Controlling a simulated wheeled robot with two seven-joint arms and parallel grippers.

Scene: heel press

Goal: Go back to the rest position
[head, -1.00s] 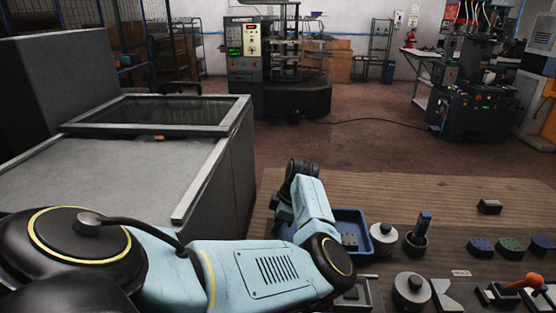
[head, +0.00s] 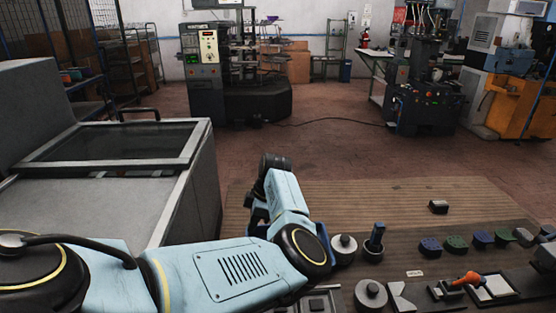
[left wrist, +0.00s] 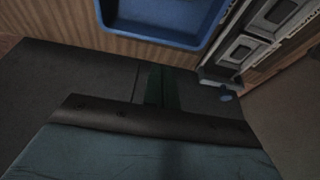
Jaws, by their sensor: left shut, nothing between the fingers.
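My left arm comes in from the left in the head view, bent over the near left part of the bench (head: 340,195). Its last links and dark end (head: 275,162) stand over the blue tray (head: 259,229), which they mostly hide. In the left wrist view my left gripper (left wrist: 162,88) is dim and dark, shut and empty. The blue tray (left wrist: 170,38) shows there beyond the fingers, apart from them. My right gripper is in neither view.
Round knobbed weights (head: 370,293), a cup with a blue-handled tool (head: 376,240), coloured blocks (head: 455,243) and an orange-handled tool (head: 466,279) lie right of my arm. A small dark block (head: 438,207) lies farther back. A grey cabinet (head: 190,200) stands left.

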